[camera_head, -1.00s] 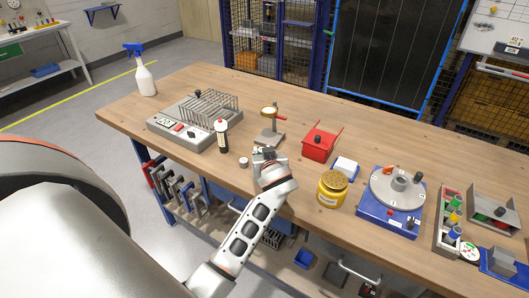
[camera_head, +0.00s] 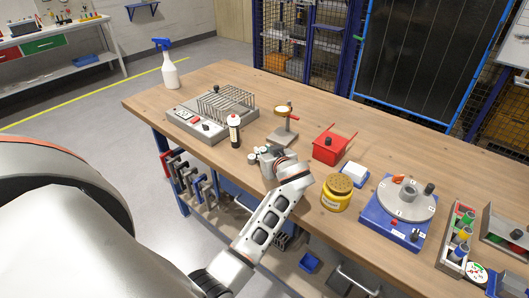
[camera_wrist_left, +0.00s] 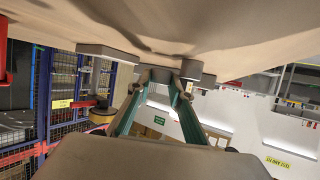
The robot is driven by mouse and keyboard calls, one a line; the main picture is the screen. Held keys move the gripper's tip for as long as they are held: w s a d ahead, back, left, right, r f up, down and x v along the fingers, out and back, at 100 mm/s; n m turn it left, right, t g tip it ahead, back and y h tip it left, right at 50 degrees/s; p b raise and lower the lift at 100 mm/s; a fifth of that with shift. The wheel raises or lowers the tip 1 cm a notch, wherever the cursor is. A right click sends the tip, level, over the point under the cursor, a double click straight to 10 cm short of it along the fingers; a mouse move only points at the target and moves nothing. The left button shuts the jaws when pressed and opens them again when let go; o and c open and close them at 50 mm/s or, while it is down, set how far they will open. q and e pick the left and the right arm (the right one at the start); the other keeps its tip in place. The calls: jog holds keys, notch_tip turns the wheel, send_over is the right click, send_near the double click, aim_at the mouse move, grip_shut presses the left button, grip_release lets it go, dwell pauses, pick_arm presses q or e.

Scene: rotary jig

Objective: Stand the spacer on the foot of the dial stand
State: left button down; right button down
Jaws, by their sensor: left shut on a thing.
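The dial stand (camera_head: 289,122) has a grey foot, an upright post and a round yellowish dial. It stands upright on the bench, just beyond my left gripper (camera_head: 264,152). In the left wrist view its foot (camera_wrist_left: 108,52) shows at the upper left, apart from the fingers. My left gripper (camera_wrist_left: 160,84) is shut on a grey round piece, which I take for the spacer (camera_wrist_left: 160,73). It sits between the green fingertips, close to the bench top. In the head view the gripper mostly hides it. My right gripper is not in view.
A small round pale-topped part (camera_head: 252,158) stands just left of the gripper, with a dark bottle (camera_head: 234,131) behind it. A grey rack fixture (camera_head: 212,112) is farther left. A red box (camera_head: 328,147) and yellow jar (camera_head: 336,193) stand to the right.

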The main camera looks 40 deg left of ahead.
aim_at(282, 139)
pick_arm(q)
jog(key=shift+f, duration=0.1)
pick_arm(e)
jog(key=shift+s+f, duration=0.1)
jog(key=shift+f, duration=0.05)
